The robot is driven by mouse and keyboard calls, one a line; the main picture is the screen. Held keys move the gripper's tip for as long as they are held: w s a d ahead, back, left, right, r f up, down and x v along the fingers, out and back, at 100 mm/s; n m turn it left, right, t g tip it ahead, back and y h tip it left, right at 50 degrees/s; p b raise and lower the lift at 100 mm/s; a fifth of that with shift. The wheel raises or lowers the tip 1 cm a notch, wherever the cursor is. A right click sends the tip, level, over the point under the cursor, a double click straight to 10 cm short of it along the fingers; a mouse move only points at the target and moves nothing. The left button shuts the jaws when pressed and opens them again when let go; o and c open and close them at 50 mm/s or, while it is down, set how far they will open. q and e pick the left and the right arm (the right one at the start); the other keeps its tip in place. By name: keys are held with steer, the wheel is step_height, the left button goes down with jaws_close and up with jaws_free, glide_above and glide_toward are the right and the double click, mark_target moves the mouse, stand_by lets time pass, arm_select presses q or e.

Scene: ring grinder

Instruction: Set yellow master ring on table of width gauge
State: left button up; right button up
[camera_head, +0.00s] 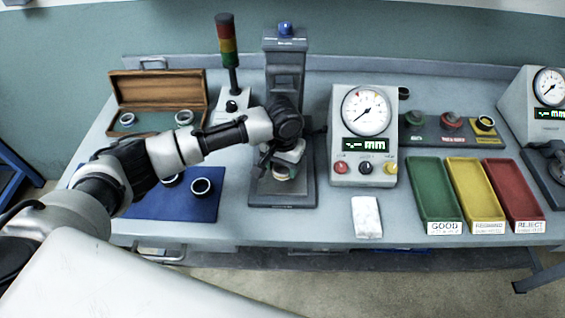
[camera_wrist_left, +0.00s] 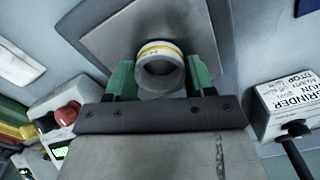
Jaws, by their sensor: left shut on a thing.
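The yellow master ring (camera_wrist_left: 159,48), a pale metal ring with a yellow band, sits between the green fingers of my left gripper (camera_wrist_left: 160,80) in the left wrist view. The gripper is shut on it. In the head view my left gripper (camera_head: 287,164) is over the base of the width gauge (camera_head: 284,199), in front of its dark grey column. The ring is mostly hidden there. In the wrist view the gauge's grey plate (camera_wrist_left: 112,38) lies behind the ring; I cannot tell whether they touch. My right gripper is not in view.
A dial display unit (camera_head: 363,135) stands right of the gauge, with a white cloth (camera_head: 366,217) in front. Green, yellow and red trays (camera_head: 433,188) lie further right. A blue mat (camera_head: 150,208) with dark rings, a wooden case (camera_head: 158,88) and a signal lamp (camera_head: 228,55) are left.

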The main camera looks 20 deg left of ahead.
arm_select(q)
steer(key=shift+f, duration=0.15)
steer(key=o, duration=0.9)
steer(key=shift+o, duration=0.4)
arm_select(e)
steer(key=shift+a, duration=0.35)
arm_select(q)
step_height(320, 180, up, 12)
steer(key=b, duration=0.2)
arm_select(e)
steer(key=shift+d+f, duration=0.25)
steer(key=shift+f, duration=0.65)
arm_select(q)
steer(key=shift+d, duration=0.1)
